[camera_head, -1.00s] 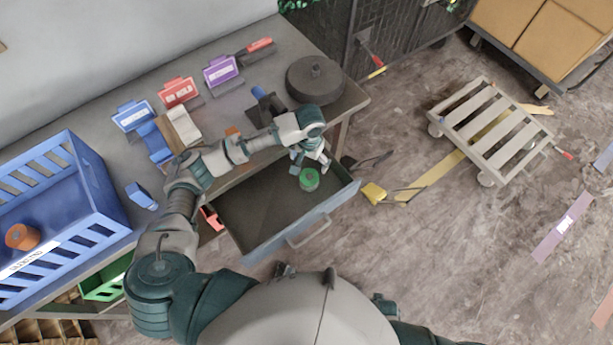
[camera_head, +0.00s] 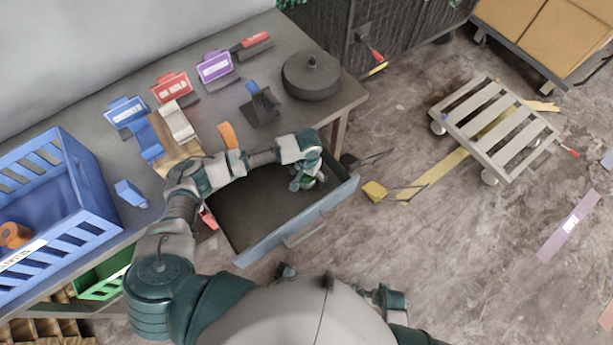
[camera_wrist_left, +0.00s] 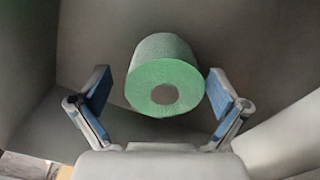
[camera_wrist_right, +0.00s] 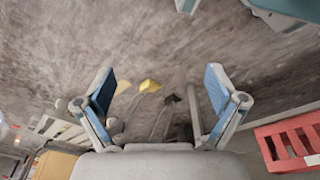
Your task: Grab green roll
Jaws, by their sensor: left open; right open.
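The green roll (camera_wrist_left: 160,75) is in the open drawer (camera_head: 245,215), near the drawer's right end in the head view. In the left wrist view it stands between and just ahead of the two blue-padded fingers, with a gap on both sides. My left gripper (camera_head: 305,178) is open, down inside the drawer, and mostly covers the roll (camera_head: 295,184) in the head view. It also shows in the left wrist view (camera_wrist_left: 163,97). My right gripper (camera_wrist_right: 160,90) is open and empty, above the floor.
The workbench above the drawer holds a blue crate (camera_head: 92,205) with an orange roll (camera_head: 14,235), several coloured label holders and a dark round weight (camera_head: 311,76). A slatted cart (camera_head: 495,125) stands on the floor at right. The drawer walls are close around my left gripper.

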